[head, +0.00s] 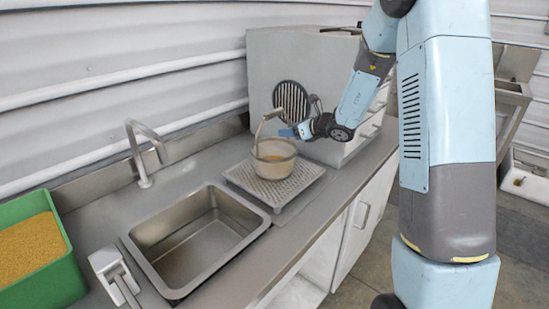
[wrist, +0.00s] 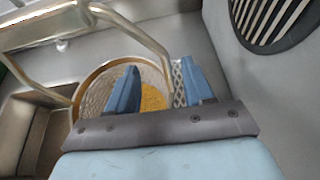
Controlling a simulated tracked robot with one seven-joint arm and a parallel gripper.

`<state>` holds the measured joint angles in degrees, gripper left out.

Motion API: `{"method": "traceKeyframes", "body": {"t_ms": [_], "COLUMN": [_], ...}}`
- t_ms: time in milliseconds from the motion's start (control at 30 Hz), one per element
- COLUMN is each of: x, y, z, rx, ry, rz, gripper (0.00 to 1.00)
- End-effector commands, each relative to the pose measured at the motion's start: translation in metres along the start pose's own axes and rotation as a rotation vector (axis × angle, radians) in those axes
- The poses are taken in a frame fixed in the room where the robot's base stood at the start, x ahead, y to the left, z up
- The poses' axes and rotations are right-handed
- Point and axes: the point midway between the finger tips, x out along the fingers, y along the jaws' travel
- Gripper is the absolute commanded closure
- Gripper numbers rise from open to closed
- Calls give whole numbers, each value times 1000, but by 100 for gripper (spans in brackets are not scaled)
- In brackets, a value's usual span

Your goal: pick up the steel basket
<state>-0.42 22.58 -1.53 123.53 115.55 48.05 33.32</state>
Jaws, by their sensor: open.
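The steel basket (head: 273,162) is a round mesh bowl with a tall arched handle (head: 261,124). It stands upright on a perforated drain tray (head: 240,178) to the right of the sink. Yellow grain (wrist: 153,98) lies inside the basket, which also shows in the wrist view (wrist: 97,88). My gripper (head: 286,132) is open and empty, above the basket's right side. In the wrist view, one leg of the handle runs down between the two blue fingers of my gripper (wrist: 160,65). I cannot tell whether they touch it.
A grey cabinet (head: 265,62) with a round black vent (head: 291,102) stands close behind the gripper. The empty sink (head: 195,235), a tap (head: 148,155) and a green bin of grain (head: 55,285) lie to the left. Bare counter (head: 310,212) runs along the front.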

Motion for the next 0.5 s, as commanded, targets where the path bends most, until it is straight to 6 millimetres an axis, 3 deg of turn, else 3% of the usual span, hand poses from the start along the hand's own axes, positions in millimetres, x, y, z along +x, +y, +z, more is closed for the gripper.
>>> {"method": "traceKeyframes", "body": {"t_ms": [200, 500], "x": [30, 35], "y": [-3, -3], "z": [0, 0], "rx": [0, 1], "ry": [0, 0], "rz": [2, -1], "gripper": [48, 49]}}
